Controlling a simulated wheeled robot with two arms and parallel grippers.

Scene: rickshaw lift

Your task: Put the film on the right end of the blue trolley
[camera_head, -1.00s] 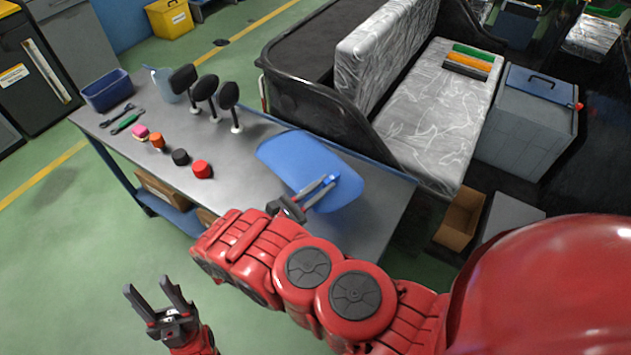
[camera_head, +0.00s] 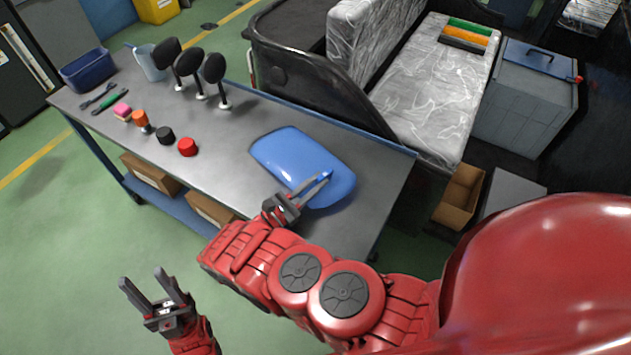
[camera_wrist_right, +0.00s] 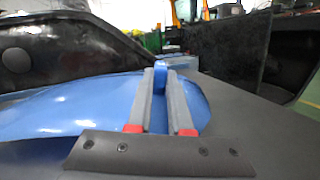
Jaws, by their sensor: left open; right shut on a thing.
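The film (camera_head: 285,150) is a glossy blue rounded sheet at the right end of the blue trolley (camera_head: 225,165), over its grey top. My right gripper (camera_head: 327,179) is shut on the film's near right part. In the right wrist view a raised blue tab of the film (camera_wrist_right: 85,112) stands between the fingertips (camera_wrist_right: 160,76), with the sheet spreading left. I cannot tell whether the whole sheet touches the top. My left gripper (camera_head: 142,277) is open and empty, over the floor in front of the trolley.
Black and red caps (camera_head: 187,147), several black mirrors (camera_head: 214,70), tools and a dark blue bin (camera_head: 88,70) occupy the trolley's left part. A black vehicle body (camera_head: 300,85) with wrapped seats stands behind. A grey cabinet (camera_head: 520,105) and open cardboard box (camera_head: 459,195) are at right.

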